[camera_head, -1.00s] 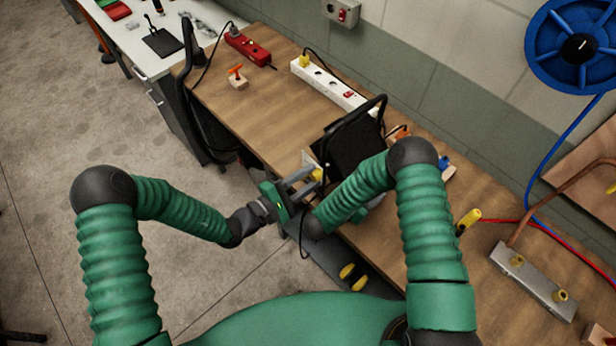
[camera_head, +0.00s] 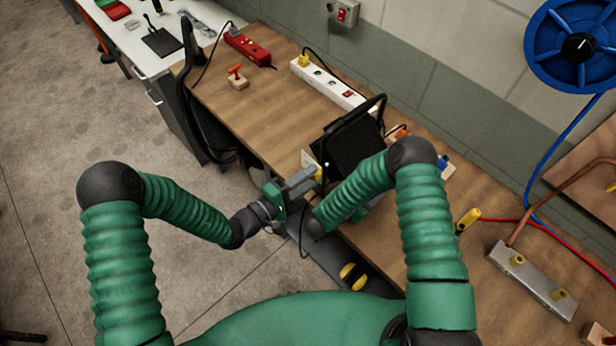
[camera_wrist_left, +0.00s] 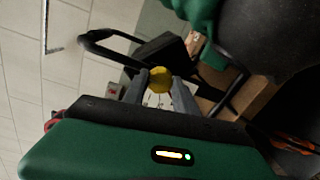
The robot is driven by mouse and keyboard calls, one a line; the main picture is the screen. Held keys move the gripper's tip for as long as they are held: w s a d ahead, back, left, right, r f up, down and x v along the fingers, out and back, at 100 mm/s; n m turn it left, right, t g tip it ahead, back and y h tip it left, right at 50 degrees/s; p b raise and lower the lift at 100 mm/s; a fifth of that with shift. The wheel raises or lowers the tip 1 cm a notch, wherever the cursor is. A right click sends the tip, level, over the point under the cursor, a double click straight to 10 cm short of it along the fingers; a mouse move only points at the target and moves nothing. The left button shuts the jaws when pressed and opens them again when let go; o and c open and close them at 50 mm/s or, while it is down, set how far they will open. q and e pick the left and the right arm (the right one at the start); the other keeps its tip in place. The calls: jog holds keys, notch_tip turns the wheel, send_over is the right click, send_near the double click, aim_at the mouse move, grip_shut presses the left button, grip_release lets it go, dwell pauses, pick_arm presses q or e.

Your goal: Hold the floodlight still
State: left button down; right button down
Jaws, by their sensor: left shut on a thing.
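The floodlight (camera_head: 352,150) is a black panel with a black tube handle, tilted at the front edge of the wooden bench. In the left wrist view its black frame (camera_wrist_left: 105,38) shows beyond the fingers. My left gripper (camera_head: 312,178) is at its near left side, shut on a yellow knob (camera_wrist_left: 160,78), which sits between the two grey fingers in the left wrist view (camera_wrist_left: 160,88). My right forearm crosses in front of the floodlight's lower part. The right gripper's fingers are hidden, so I cannot see their state.
A white power strip (camera_head: 318,78) and a red one (camera_head: 247,48) lie on the bench (camera_head: 275,105). A yellow-handled tool (camera_head: 468,220) and a metal bar with yellow knobs (camera_head: 532,282) lie to the right. A black cable hangs near my left gripper. A blue reel (camera_head: 545,50) is on the wall.

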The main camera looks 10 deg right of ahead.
pick_arm(q)
jog(key=shift+a+f, duration=0.1)
jog(key=shift+f, duration=0.1)
jog(key=c, duration=1)
grip_release()
jog(key=shift+r, duration=0.1)
jog(key=shift+o, duration=0.2)
jog(key=v, duration=1.2)
pick_arm(e)
jog(key=c, duration=0.5)
grip_release()
pick_arm(q)
jog(key=shift+w, duration=0.1)
